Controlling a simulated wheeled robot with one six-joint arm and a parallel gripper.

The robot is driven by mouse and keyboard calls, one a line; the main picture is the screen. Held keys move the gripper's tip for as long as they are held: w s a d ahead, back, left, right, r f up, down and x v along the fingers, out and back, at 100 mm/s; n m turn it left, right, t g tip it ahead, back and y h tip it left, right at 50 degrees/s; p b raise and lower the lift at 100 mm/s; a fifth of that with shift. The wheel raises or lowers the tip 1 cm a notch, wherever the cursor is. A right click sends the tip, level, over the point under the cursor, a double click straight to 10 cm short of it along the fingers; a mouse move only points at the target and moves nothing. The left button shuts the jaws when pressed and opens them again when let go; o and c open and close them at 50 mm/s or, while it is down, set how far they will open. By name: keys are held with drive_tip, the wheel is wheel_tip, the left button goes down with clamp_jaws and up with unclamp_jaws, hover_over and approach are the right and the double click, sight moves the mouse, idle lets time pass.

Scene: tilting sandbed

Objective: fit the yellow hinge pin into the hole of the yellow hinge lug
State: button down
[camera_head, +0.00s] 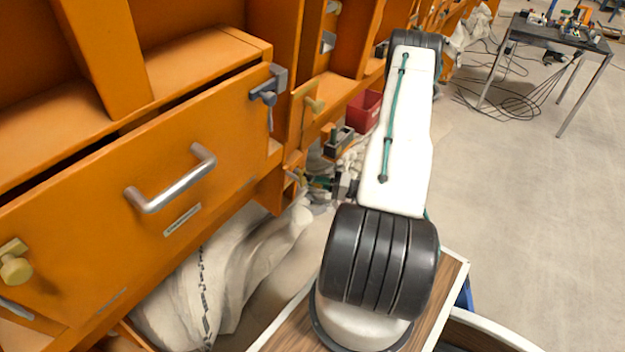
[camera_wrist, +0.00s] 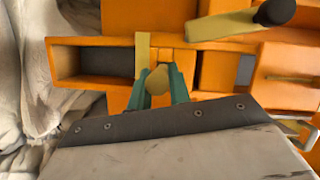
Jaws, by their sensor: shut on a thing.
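In the wrist view my gripper (camera_wrist: 159,84) has its two green fingers closed on a rounded yellow piece, which looks like the head of the yellow hinge pin (camera_wrist: 158,79). A narrow upright yellow plate (camera_wrist: 142,52) stands just beyond the fingers, left of the pin's head, against orange framework. It may be the yellow hinge lug; its hole does not show. I cannot tell whether the pin touches it, and the pin's far end is hidden. In the head view my arm hides most of the area around my gripper, and I cannot make out the pin there.
Orange framework (camera_head: 130,190) with a metal handle (camera_head: 172,182) fills the left. A yellow bar with a black knob (camera_wrist: 274,12) lies at the wrist view's top right. Pale cloth-like sacks (camera_head: 225,275) lie below.

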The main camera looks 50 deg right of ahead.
sight(321, 187)
drive_tip(key=shift+s+d+f, duration=0.1)
drive_tip(key=shift+s+f, duration=0.1)
drive_tip(key=shift+s, duration=0.85)
drive_tip(key=shift+s+d+f, duration=0.1)
drive_tip(key=shift+s+f, duration=0.05)
drive_tip(key=shift+s, duration=0.9)
drive_tip(key=shift+w, duration=0.1)
drive_tip(key=shift+w+a+r, duration=0.1)
drive_tip(key=shift+w+r, duration=0.05)
drive_tip(key=shift+w, duration=0.85)
drive_tip(key=shift+w+a+r, duration=0.1)
drive_tip(key=shift+w+r, duration=0.1)
drive_tip(key=shift+w, duration=0.85)
drive_tip(key=shift+w+a+r, duration=0.1)
drive_tip(key=shift+w+r, duration=0.1)
drive_tip(key=shift+w, duration=0.9)
drive_tip(key=shift+w+a+r, duration=0.1)
drive_tip(key=shift+w+r, duration=0.1)
drive_tip(key=shift+w, duration=0.85)
drive_tip(key=c, duration=1.2)
unclamp_jaws()
drive_tip(key=v, duration=0.7)
drive_tip(key=shift+s+d, duration=0.2)
drive_tip(key=shift+s, duration=0.1)
drive_tip(key=shift+c, duration=0.4)
